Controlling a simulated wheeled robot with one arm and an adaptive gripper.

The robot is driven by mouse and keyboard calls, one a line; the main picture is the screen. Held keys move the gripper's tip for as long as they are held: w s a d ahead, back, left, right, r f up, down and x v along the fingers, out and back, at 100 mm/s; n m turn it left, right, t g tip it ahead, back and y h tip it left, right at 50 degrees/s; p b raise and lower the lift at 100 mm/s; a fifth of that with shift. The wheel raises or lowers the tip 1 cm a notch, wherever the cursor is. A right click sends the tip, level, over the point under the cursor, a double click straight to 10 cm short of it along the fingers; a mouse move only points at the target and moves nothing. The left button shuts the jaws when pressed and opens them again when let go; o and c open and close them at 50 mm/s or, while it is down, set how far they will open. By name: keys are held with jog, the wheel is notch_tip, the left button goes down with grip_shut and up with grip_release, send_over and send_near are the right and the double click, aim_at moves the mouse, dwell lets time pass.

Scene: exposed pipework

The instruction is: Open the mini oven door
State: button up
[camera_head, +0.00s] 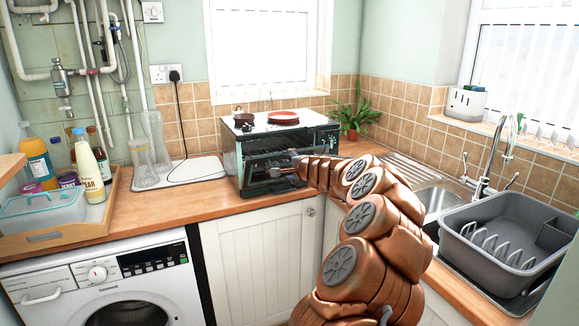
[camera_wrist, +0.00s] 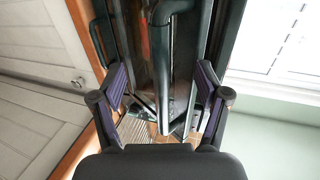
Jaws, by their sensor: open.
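The mini oven (camera_head: 240,160) stands on the wooden counter in the corner, with a white top and a dark glass front. Its door (camera_head: 262,143) looks shut in the head view, though my arm and gripper hide its right part. My gripper (camera_head: 281,171) is at the oven front. In the wrist view my gripper (camera_wrist: 161,82) is open, one dark finger on each side of the door's dark handle bar (camera_wrist: 164,62). The bar runs lengthwise between the fingers, with gaps on both sides. I cannot tell how deep it sits between them.
A red dish (camera_head: 284,117) and a small pot (camera_head: 243,119) sit on the oven. A plant (camera_head: 354,118) stands at its right. A grey dish rack (camera_head: 490,262) is by the sink. A bottle tray (camera_head: 62,231) is at left. A washing machine (camera_head: 95,300) is below.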

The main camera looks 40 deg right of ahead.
jog(key=s+a+b, duration=0.2)
jog(key=s+a, duration=0.1)
jog(key=s, duration=0.6)
jog(key=shift+s+a, duration=0.1)
dwell(1.6)
